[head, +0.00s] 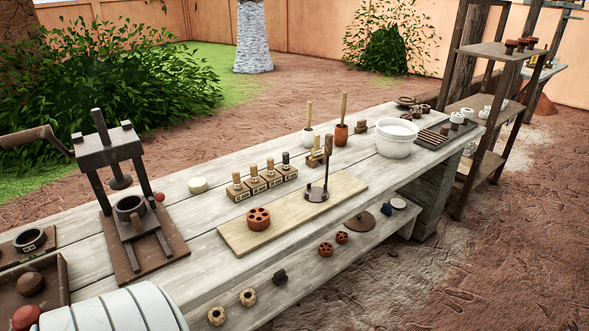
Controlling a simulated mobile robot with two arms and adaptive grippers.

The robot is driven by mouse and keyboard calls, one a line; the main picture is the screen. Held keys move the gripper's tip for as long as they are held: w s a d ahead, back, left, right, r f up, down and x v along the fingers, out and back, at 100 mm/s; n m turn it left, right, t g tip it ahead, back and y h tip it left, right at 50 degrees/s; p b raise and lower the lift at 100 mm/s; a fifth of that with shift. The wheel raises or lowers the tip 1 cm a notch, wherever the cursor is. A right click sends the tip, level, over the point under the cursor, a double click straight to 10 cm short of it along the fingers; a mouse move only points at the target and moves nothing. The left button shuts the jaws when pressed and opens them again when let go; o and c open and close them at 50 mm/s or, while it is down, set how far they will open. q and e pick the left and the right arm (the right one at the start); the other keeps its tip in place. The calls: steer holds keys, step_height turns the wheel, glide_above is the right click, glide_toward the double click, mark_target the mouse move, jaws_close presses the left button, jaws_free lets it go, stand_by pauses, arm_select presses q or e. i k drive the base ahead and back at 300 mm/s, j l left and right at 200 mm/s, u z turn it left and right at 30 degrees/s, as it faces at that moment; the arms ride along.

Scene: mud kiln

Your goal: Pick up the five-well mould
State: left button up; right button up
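A round terracotta piece with several dark holes in its top (259,218), which looks like the five-well mould, sits upright on a pale wooden board (290,213) on the workbench. The exact number of wells is too small to be sure of. Two smaller reddish pieces with holes, one at the left (326,249) and one at the right (342,237), lie on the lower shelf below the bench's front edge.
A small stand with an upright rod (317,192) is on the same board, right of the mould. Several stamps (262,179) stand behind. A press (127,210) is at the left, a white bowl (396,140) at the right. The board around the mould is clear.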

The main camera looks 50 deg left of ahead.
mark_target(258, 218)
steer(key=i+u, duration=0.4)
steer(key=i+l+u, duration=0.15)
steer(key=u, duration=0.25)
steer(key=i+l+u, duration=0.25)
steer(key=i+u, duration=0.15)
steer(key=i+l+u, duration=0.25)
steer(key=u, duration=0.15)
steer(key=i+l+u, duration=0.55)
steer(key=l+u, duration=0.25)
steer(key=i+l+u, duration=0.15)
steer(key=l+u, duration=0.3)
steer(key=i+j, duration=0.05)
steer(key=j, duration=0.05)
